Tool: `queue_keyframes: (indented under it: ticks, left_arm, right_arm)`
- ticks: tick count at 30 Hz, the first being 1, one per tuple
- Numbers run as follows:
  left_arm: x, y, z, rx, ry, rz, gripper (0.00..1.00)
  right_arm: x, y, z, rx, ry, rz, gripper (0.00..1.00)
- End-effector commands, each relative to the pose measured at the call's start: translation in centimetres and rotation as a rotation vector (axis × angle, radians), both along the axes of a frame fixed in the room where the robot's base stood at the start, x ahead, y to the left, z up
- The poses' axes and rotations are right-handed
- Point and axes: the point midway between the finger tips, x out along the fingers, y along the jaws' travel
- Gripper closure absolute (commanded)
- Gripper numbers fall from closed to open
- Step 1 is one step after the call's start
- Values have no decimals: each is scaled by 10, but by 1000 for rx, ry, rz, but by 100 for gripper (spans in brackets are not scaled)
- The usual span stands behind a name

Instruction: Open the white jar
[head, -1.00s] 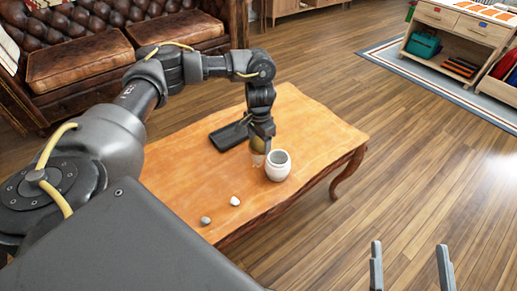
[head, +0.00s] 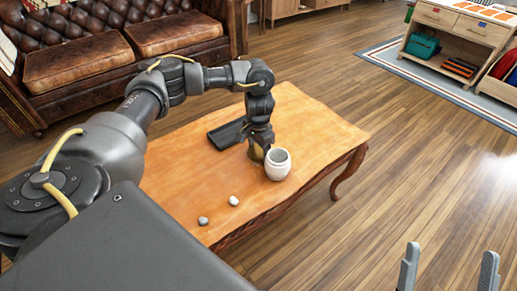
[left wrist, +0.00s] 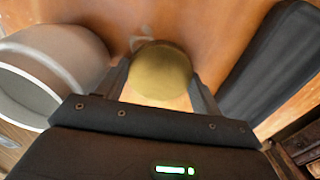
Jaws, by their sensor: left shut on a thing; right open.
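The white jar (head: 278,165) stands upright near the table's edge. Its round mouth is uncovered and faces up, with no lid on it. In the left wrist view the jar (left wrist: 40,75) is at the left, outside the fingers. My left gripper (head: 257,150) points down just left of the jar in the head view. It is shut on a round, gold-coloured object (left wrist: 158,72), low over the table. In the head view this object (head: 255,154) is partly hidden by the fingers; I cannot tell whether it touches the table. My right gripper (head: 448,268) is open and empty, over the floor.
A dark flat rectangular object (head: 228,134) lies on the wooden table (head: 310,130) behind my left gripper. Two small pale stones (head: 233,200) (head: 203,221) lie nearer the front edge. A brown leather sofa (head: 95,70) stands behind. The table's right part is clear.

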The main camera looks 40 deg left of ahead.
Motion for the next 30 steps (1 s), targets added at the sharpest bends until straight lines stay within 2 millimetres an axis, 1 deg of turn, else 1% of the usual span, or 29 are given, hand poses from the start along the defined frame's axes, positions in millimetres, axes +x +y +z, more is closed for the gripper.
queue_keyframes:
  ticks: [2,3,5,14,17,20,23,27,30]
  left_arm:
    - [0,0,-2,-1,1,0,61]
    - [0,0,-3,-1,1,0,31]
    - [0,0,-3,0,0,0,25]
    - [0,0,-2,0,0,0,25]
    - [0,0,6,1,0,0,25]
    - [0,0,17,1,-1,0,25]
    - [0,0,32,1,-1,0,25]
    - [0,0,55,1,-1,-1,25]
    - [0,0,66,1,-1,0,25]
  right_arm:
    - [1,1,0,-7,13,3,5]
    - [1,2,-1,-10,18,4,5]
    - [1,2,-2,-9,16,4,5]
    - [0,1,-2,-8,15,4,5]
    - [0,1,1,-6,11,2,5]
    - [3,8,-4,-48,91,17,5]
    - [6,18,-14,-107,196,38,5]
    - [5,32,-34,-210,368,70,5]
    - [14,25,-57,-268,499,36,5]
